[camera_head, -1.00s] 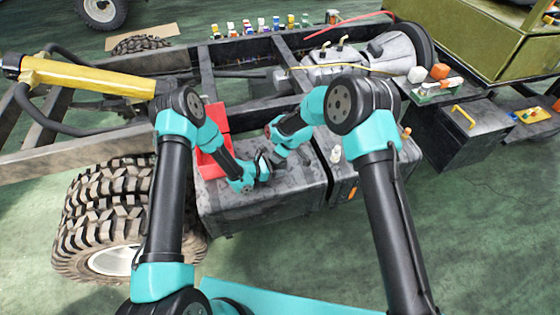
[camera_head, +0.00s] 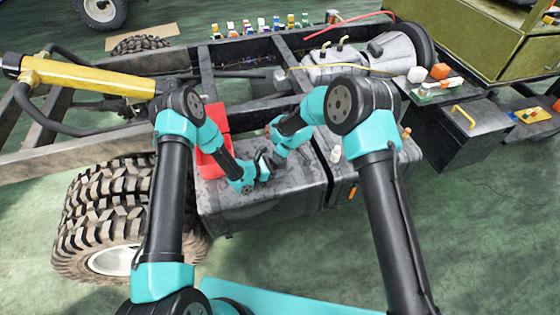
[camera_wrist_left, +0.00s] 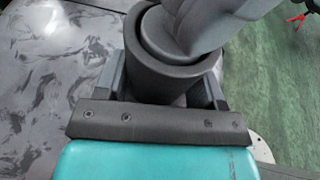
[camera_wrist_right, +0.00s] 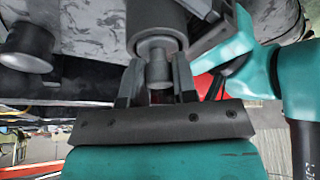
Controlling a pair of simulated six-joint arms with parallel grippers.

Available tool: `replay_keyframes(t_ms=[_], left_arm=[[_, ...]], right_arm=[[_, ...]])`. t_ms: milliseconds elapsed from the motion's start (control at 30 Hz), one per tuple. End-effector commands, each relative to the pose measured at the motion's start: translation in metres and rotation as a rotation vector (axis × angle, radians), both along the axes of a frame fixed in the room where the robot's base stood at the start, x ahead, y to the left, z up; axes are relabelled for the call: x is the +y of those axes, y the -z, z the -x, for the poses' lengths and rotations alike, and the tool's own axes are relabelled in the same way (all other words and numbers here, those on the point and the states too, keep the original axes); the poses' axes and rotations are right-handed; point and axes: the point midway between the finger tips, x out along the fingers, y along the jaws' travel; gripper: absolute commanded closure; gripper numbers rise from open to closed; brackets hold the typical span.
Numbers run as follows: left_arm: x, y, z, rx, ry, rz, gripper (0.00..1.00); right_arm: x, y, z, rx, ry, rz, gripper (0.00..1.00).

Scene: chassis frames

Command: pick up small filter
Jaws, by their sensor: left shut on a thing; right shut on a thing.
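In the left wrist view, a dark hollow cylinder (camera_wrist_left: 165,75) sits between the fingers of my left gripper (camera_wrist_left: 172,85), which is shut on it. A lighter grey piece (camera_wrist_left: 205,25) reaches into its open top. In the right wrist view, my right gripper (camera_wrist_right: 157,85) is shut on a narrow grey stub (camera_wrist_right: 157,68) below a wider dark cylinder. In the head view, my left gripper (camera_head: 262,168) and right gripper (camera_head: 273,155) meet above the grey tank (camera_head: 290,200). The held parts are tiny there, and I cannot tell which is the small filter.
A red container (camera_head: 214,160) stands at the tank's left. A white bottle (camera_head: 336,154) stands on the tank's right side. A large tyre (camera_head: 100,220) is at the left. Several small coloured items line the far frame rail. A dark cap (camera_wrist_right: 28,45) shows in the right wrist view.

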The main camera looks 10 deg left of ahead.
Motion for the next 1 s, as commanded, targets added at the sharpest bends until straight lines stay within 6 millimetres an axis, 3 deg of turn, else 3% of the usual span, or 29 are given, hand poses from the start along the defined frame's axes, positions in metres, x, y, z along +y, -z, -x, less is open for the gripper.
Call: replay_keyframes(t_ms=[367, 800, 1000], left_arm=[[0.0, 0.0, 0.0, 0.0, 0.0, 0.0, 0.5], [0.0, 0.0, 0.0, 0.0, 0.0, 0.0, 0.5], [0.0, 0.0, 0.0, 0.0, 0.0, 0.0, 0.5]], right_arm=[[0.0, -0.01, 0.0, -0.002, -0.001, -0.001, 0.97], [0.0, -0.082, -0.001, -0.003, 0.0, -0.001, 0.97], [0.0, -0.099, 0.0, -0.001, 0.0, -0.001, 0.97]])
